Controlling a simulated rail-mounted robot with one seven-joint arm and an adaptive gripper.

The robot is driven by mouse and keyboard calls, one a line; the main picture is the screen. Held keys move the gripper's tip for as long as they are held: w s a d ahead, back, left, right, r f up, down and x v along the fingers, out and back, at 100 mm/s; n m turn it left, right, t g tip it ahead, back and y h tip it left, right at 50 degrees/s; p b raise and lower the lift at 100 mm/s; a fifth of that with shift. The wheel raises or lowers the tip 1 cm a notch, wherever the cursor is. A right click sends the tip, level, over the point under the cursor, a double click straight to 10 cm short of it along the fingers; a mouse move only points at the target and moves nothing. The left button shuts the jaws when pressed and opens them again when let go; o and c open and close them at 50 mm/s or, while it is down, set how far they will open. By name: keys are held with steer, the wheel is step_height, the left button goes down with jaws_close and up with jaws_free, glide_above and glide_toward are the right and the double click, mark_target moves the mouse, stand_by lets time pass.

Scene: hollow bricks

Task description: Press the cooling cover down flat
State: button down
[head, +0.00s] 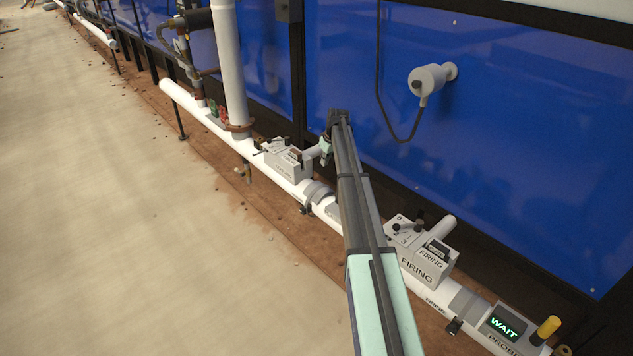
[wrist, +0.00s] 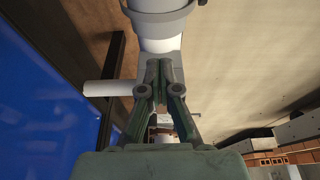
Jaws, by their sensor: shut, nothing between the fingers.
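The grey cooling box (head: 284,165) sits on the white pipe in the middle of the head view, with a dark window on top and small, barely readable lettering on its front. The cover on it is too small and partly blocked to tell whether it is flat or raised. My gripper (head: 325,152) is at the box's right end, beside its short white side cylinder (head: 313,151). In the wrist view my gripper (wrist: 160,72) is shut and empty, its fingertips over a grey housing surface. I cannot tell whether they touch it.
A similar firing box (head: 428,258) with a lever stands farther right on the pipe. Beyond it are a WAIT display (head: 506,326) and a yellow-capped post (head: 546,328). A vertical white pipe (head: 228,70) rises left of the cooling box. Blue panels stand behind; the floor in front is clear.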

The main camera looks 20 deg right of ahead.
mark_target(320, 188)
steer(key=shift+s, duration=0.1)
steer(key=x, duration=0.4)
steer(key=p+x, duration=0.1)
steer(key=x, duration=0.8)
steer(key=shift+s+d+f+p, duration=0.1)
steer(key=shift+s+f+p, duration=0.05)
steer(key=shift+s+p, duration=0.2)
steer(key=shift+f, duration=0.4)
step_height(320, 188, down, 2)
steer(key=shift+f+b, duration=0.1)
steer(key=shift+b, duration=0.4)
